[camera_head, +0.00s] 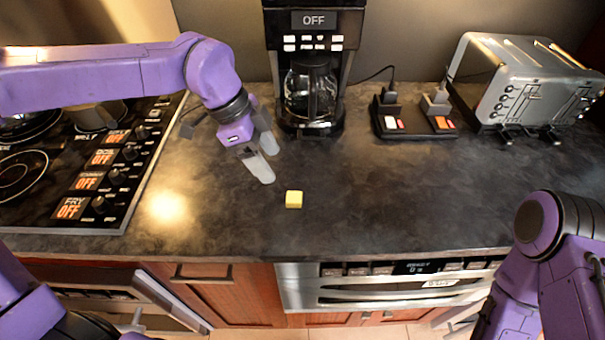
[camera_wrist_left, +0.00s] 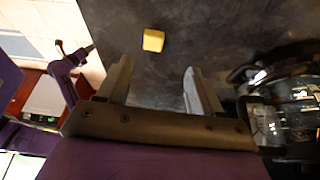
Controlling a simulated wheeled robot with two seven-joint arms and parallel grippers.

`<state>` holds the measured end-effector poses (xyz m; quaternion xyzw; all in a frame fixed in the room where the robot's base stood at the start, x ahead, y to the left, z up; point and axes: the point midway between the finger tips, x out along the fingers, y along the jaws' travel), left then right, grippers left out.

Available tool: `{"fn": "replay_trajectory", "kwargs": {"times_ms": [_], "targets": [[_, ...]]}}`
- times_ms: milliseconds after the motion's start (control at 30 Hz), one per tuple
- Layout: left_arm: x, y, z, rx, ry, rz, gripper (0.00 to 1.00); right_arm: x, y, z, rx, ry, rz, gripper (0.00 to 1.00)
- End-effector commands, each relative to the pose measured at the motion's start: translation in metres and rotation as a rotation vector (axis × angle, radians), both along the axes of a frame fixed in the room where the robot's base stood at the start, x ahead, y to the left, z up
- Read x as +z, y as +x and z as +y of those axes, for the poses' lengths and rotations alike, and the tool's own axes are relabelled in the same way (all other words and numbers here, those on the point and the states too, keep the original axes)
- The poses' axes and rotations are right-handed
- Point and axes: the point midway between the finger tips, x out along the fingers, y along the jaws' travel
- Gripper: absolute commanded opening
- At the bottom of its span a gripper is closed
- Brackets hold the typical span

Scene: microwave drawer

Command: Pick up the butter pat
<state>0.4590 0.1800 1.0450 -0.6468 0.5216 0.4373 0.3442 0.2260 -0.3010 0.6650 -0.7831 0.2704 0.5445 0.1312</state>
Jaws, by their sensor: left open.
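The butter pat (camera_head: 294,199) is a small yellow block on the dark countertop, right of and nearer the front edge than my left gripper. It also shows in the left wrist view (camera_wrist_left: 153,40), beyond the fingertips and between their lines, nearer the left finger. My left gripper (camera_head: 266,163) is open and empty above the counter, apart from the butter pat. Its two grey fingers show spread in the left wrist view (camera_wrist_left: 160,72). My right arm is at the lower right of the head view, and its gripper fingers are not visible.
A coffee maker (camera_head: 312,75) stands behind my left gripper. A stovetop (camera_head: 85,165) with knobs is at the left. A power strip (camera_head: 412,118) and a silver toaster (camera_head: 530,85) are at the back right. The counter around the butter pat is clear; its front edge lies nearby.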

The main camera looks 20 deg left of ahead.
Motion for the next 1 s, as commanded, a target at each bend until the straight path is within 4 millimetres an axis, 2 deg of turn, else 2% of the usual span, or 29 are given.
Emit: {"fn": "replay_trajectory", "kwargs": {"times_ms": [333,533,633,900,967,1000], "targets": [[-0.047,0.002,-0.017,0.002,0.002,0.003,0.66,0.007,-0.001,0.000,0.000,0.000,0.002,0.43],[-0.074,0.002,-0.034,0.000,0.004,0.006,0.66,0.021,0.000,0.000,0.000,0.000,0.001,0.43],[-0.090,0.004,-0.039,0.001,0.003,0.004,0.66,0.021,0.000,0.000,0.000,0.000,0.001,0.43],[-0.096,0.005,-0.042,0.001,0.000,0.000,0.66,0.021,0.000,0.000,0.000,0.000,0.001,0.43],[-0.096,0.005,-0.043,0.000,0.000,0.000,0.50,0.021,0.000,0.000,0.000,0.000,0.001,0.43],[-0.096,0.005,-0.043,0.000,0.000,0.000,0.37,0.021,0.000,0.000,0.000,0.000,0.002,0.43]]}}
